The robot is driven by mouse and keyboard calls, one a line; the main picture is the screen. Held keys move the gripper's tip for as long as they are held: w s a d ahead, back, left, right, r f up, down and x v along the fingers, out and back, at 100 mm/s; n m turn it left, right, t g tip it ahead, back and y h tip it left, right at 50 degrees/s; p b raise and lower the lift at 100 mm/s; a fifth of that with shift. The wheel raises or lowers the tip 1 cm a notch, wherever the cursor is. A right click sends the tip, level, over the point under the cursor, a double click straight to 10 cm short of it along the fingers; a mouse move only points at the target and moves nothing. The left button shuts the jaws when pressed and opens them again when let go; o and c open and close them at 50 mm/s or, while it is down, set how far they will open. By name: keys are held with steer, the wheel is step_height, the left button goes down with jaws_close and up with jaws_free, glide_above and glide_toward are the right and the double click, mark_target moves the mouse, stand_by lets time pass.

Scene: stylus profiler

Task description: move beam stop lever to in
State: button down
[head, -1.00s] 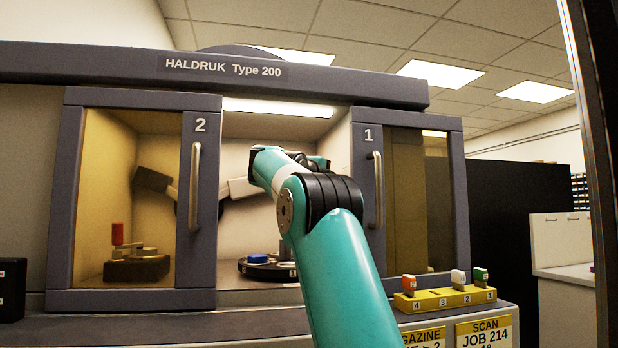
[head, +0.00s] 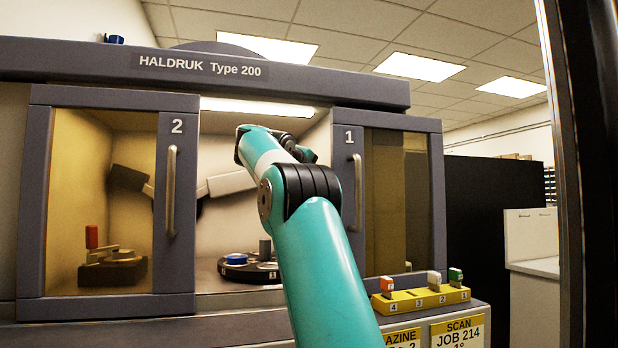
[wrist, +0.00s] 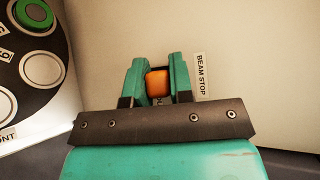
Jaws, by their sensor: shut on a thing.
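The beam stop lever (wrist: 158,84) shows in the wrist view as an orange knob between the two green fingers of my gripper (wrist: 155,68). My gripper is shut on it. A "BEAM STOP" label (wrist: 201,75) is on the pale panel just right of the fingers. Part of another marking shows below the knob, mostly hidden by my gripper. In the head view my arm reaches up into the bay between the doors; the lever and fingertips are hidden there.
Door 2 (head: 172,190) and door 1 (head: 356,178) flank the open bay. A dark turntable (head: 235,270) with a blue piece stands inside. A yellow magazine (head: 428,297) sits front right.

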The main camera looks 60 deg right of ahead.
steer(key=c, duration=1)
jaws_free()
steer(key=w+p+v, duration=0.1)
steer(key=p+v, duration=0.2)
steer(key=v, duration=1.4)
steer(key=shift+s+a, duration=0.2)
steer(key=shift+s, duration=0.3)
steer(key=shift+r, duration=0.1)
